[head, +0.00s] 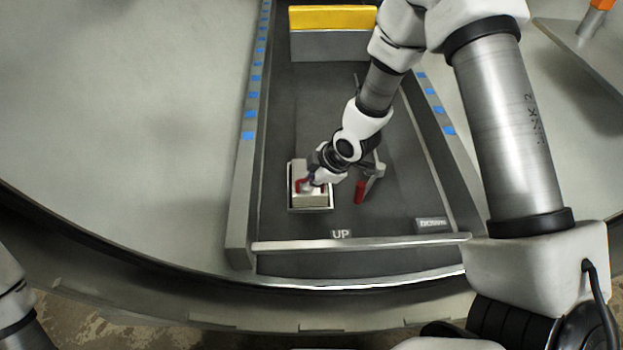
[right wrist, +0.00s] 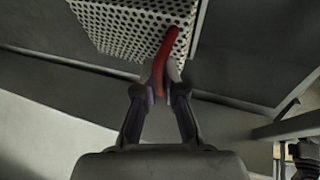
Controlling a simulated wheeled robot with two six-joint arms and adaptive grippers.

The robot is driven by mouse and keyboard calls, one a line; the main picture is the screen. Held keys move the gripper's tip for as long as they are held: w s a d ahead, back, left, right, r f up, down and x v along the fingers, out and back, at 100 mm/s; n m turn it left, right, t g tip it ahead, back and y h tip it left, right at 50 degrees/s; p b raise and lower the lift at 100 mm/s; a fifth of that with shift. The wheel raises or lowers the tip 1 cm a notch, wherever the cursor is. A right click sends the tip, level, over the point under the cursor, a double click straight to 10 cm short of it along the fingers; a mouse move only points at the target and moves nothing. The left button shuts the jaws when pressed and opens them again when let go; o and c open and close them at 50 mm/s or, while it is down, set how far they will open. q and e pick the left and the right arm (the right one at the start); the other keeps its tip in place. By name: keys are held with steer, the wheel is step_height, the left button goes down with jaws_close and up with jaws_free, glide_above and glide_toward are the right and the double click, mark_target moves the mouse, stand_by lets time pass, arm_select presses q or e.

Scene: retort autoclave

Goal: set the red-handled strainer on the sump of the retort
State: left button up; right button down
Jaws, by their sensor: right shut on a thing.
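The strainer (head: 313,201) is a pale box with a red handle, low on the dark retort floor in the head view. In the right wrist view its perforated metal (right wrist: 120,25) fills the top. My right gripper (right wrist: 160,90) is shut on the red handle (right wrist: 169,48); in the head view the gripper (head: 312,186) covers part of the strainer. The strainer is over a rectangular grey-rimmed opening, the sump (head: 290,209). I cannot tell whether it rests there or hangs just above. My left gripper is out of view.
A red-gripped lever (head: 360,191) stands close to the right of my right gripper. Side rails (head: 243,190) with blue marks flank the floor. A yellow-topped block (head: 333,20) stands at the back.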

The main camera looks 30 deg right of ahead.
steer(key=shift+f, duration=0.1)
steer(key=c, duration=1.2)
jaws_free()
